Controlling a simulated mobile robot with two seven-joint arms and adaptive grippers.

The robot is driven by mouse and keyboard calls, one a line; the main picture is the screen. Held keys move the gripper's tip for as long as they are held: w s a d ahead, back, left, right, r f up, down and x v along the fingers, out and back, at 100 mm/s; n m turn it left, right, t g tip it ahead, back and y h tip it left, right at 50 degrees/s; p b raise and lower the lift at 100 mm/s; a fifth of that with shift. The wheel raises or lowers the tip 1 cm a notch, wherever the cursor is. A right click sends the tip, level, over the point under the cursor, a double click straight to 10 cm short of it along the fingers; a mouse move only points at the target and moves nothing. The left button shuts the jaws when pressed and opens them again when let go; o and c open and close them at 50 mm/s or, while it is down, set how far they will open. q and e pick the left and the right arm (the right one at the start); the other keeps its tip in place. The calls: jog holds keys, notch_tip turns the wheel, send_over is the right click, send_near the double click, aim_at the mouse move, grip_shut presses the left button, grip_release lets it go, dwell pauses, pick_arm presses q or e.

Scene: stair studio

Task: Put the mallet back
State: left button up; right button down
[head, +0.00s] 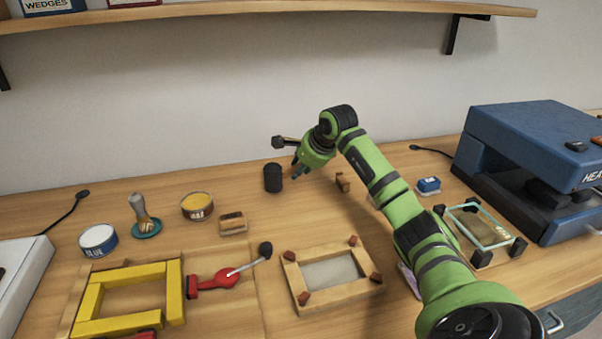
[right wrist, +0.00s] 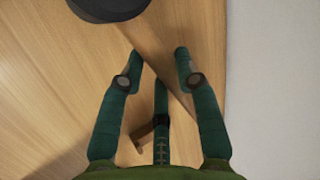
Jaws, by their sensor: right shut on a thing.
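The mallet shows as a dark cylindrical head (head: 273,178) near the back of the bench, left of my right gripper (head: 297,172). In the right wrist view the black head (right wrist: 108,6) is cut off by the top edge, beyond the fingertips. My right gripper (right wrist: 158,75) is shut on the mallet, with wood, seemingly the handle, running between its fingers. The grip itself is mostly hidden in the head view. I cannot tell whether the head touches the bench. My left gripper is not in view.
A small brown wooden piece (head: 342,182) stands right of the gripper. A blue press (head: 530,150) and glass-topped frame (head: 480,228) are at right.

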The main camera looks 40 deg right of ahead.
notch_tip(320, 180, down, 2)
jog(key=shift+f, duration=0.25)
jog(key=c, duration=0.9)
grip_release()
jog(key=shift+f, duration=0.1)
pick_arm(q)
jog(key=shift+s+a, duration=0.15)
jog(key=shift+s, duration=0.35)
pick_arm(e)
jog(key=shift+r, duration=0.2)
pick_arm(q)
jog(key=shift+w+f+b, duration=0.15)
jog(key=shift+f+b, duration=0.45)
jog(key=shift+b, duration=0.1)
pick_arm(e)
jog(key=v, duration=1.2)
